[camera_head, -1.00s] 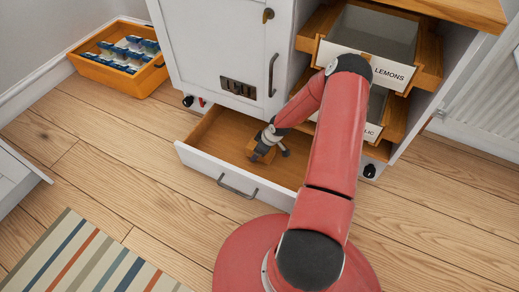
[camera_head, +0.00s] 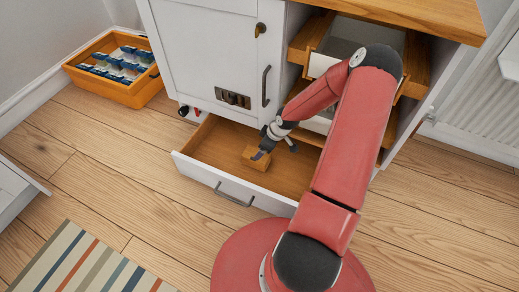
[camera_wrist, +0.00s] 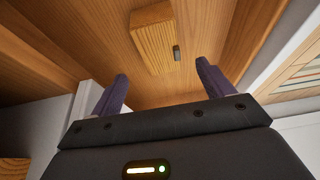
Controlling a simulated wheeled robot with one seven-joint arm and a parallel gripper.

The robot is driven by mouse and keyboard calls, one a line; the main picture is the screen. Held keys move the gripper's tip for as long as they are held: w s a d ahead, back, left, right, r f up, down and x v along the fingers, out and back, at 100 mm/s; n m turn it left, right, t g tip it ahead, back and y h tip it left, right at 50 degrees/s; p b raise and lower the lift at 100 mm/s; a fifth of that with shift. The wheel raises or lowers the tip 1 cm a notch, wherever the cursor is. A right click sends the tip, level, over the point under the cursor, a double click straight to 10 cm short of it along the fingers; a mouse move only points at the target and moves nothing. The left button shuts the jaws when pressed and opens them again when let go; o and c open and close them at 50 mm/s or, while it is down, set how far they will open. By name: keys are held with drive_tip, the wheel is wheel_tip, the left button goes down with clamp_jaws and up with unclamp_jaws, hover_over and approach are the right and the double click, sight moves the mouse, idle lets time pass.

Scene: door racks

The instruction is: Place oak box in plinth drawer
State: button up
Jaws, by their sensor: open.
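The oak box (camera_head: 256,158) is a small wooden block lying on the floor of the open plinth drawer (camera_head: 208,172), at the bottom of the white cabinet. It also shows in the wrist view (camera_wrist: 152,38), near the top, with a small grey piece beside its edge. My gripper (camera_head: 268,148) is over the drawer, close to the box in the head view. In the wrist view my gripper (camera_wrist: 165,85) has its two dark fingers spread wide with nothing between them, and the box is beyond the fingertips, apart from them.
Above the drawer, the cabinet (camera_head: 210,50) holds pull-out trays (camera_head: 325,66) behind my arm. An orange crate (camera_head: 120,72) with blue items stands on the floor at left. A striped rug (camera_head: 85,262) lies at lower left.

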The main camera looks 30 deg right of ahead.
drive_tip(key=shift+v, duration=0.85)
drive_tip(key=s+a+r+m+h, duration=0.1)
drive_tip(key=s+a+r+h, duration=0.1)
drive_tip(key=r, duration=0.7)
drive_tip(key=s+a+r+m+h, duration=0.1)
drive_tip(key=s+a+r+h, duration=0.15)
drive_tip(key=r, duration=0.65)
drive_tip(key=s+a+r+m+h, duration=0.1)
drive_tip(key=s+a+r, duration=0.15)
drive_tip(key=r, duration=0.65)
drive_tip(key=s+a+r+m+t+y, duration=0.1)
drive_tip(key=s+a+r+m, duration=0.1)
drive_tip(key=s+a+r, duration=0.2)
drive_tip(key=s+a+r+m+t+y, duration=0.1)
drive_tip(key=s+a+r+m, duration=0.1)
drive_tip(key=s+a+r, duration=0.3)
drive_tip(key=s+r, duration=0.3)
drive_tip(key=s, duration=0.4)
drive_tip(key=shift+s+a+m+y, duration=0.2)
drive_tip(key=shift+a+m+y, duration=0.05)
drive_tip(key=shift+m+y, duration=0.1)
wheel_tip(320, 180, up, 9)
drive_tip(key=p, duration=0.9)
